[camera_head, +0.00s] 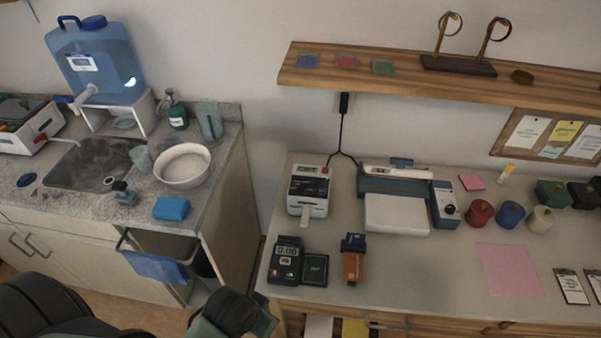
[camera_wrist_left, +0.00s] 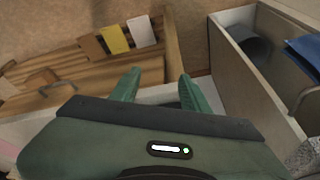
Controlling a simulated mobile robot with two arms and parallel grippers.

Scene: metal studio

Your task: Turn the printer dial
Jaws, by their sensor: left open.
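The printer (camera_head: 397,214) is a blue-grey and white machine on the right-hand counter in the head view. A white sheet-like tray sits at its front. A small dark round dial (camera_head: 449,209) is on the panel at its right end. My left gripper (camera_wrist_left: 157,84) has its two green fingers apart with nothing between them in the left wrist view. In the head view the left gripper (camera_head: 262,318) is low, in front of the counter's left corner, well away from the printer. The wrist view does not show the printer or dial. My right gripper is in neither view.
A small white label device (camera_head: 308,192), a black scale (camera_head: 285,262) and an orange-blue tool (camera_head: 353,260) stand left of the printer. Red (camera_head: 480,212), blue and cream pots stand right of the dial. A wooden shelf (camera_head: 440,82) hangs above. A pink sheet (camera_head: 509,270) lies flat.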

